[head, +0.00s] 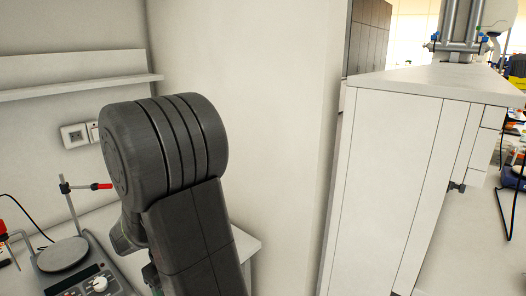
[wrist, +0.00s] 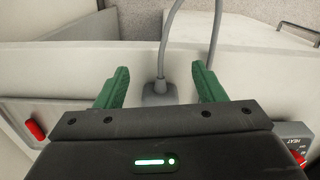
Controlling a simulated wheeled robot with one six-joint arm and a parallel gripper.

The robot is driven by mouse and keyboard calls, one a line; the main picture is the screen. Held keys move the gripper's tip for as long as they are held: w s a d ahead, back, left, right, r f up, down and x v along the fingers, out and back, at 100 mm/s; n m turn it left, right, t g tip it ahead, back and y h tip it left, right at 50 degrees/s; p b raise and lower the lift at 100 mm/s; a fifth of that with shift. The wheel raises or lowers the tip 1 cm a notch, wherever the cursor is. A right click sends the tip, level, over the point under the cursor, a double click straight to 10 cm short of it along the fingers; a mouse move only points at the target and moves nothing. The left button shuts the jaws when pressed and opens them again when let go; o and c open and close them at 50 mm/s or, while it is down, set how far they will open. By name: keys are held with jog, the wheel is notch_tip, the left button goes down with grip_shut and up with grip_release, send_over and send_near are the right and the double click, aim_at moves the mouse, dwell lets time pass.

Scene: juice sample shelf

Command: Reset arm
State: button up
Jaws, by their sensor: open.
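My gripper (wrist: 160,84) shows in the wrist view with its two green fingers spread apart and nothing between them. Beyond the fingers is a pale surface with a grey plug and cable (wrist: 160,92); I cannot tell how far away it is. In the head view my dark arm stands bent in the middle of the picture, in front of the white wall. There the arm hides most of the gripper, and its fingertips cannot be made out.
A hotplate stirrer (head: 72,262) with a rod stand is on the bench at lower left. A shelf (head: 75,88) and wall socket (head: 75,135) are above. A white cabinet (head: 385,180) stands at right. A red-handled item (wrist: 36,130) is at left in the wrist view.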

notch_tip(320, 180, up, 6)
jog(key=shift+a+f, duration=0.1)
jog(key=shift+a, duration=0.05)
dwell(0.5)
